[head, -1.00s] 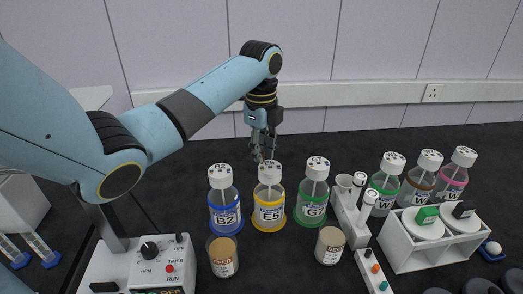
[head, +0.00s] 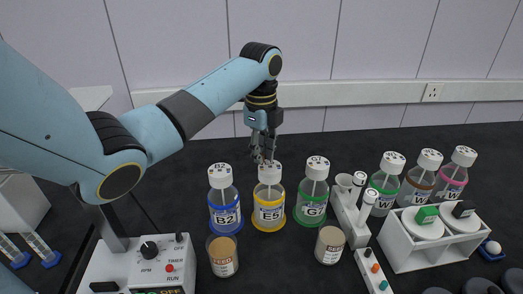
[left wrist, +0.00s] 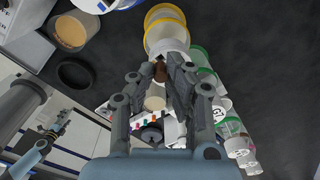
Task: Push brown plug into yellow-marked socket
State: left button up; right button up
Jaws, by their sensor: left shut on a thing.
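My left gripper (head: 263,147) is shut on the small brown plug, which shows between its fingertips in the left wrist view (left wrist: 160,72). The gripper points down just behind the E5 bottle. The E5 bottle (head: 268,203) has a yellow label and yellow ring, and its white cap (head: 269,173) overlaps the fingertips in the head view. In the left wrist view the yellow-ringed bottle (left wrist: 165,16) is just beyond the plug. I cannot make out the socket opening, or whether the plug touches the cap. What looks like my right gripper (left wrist: 60,128) is small at lower left in the wrist view.
The blue-ringed B2 bottle (head: 223,203) and green-ringed G bottle (head: 312,195) stand closely on either side. In front are two jars (head: 223,256) (head: 330,245) and a strip of coloured plugs (head: 373,270). A white rack (head: 427,252) stands at right. The table behind is clear.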

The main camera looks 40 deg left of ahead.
pick_arm(q)
jog(key=shift+f, duration=1)
dwell(2.2)
jog(key=o, duration=0.8)
jog(key=shift+r, duration=0.15)
notch_tip(320, 180, up, 7)
jog(key=shift+r, duration=0.15)
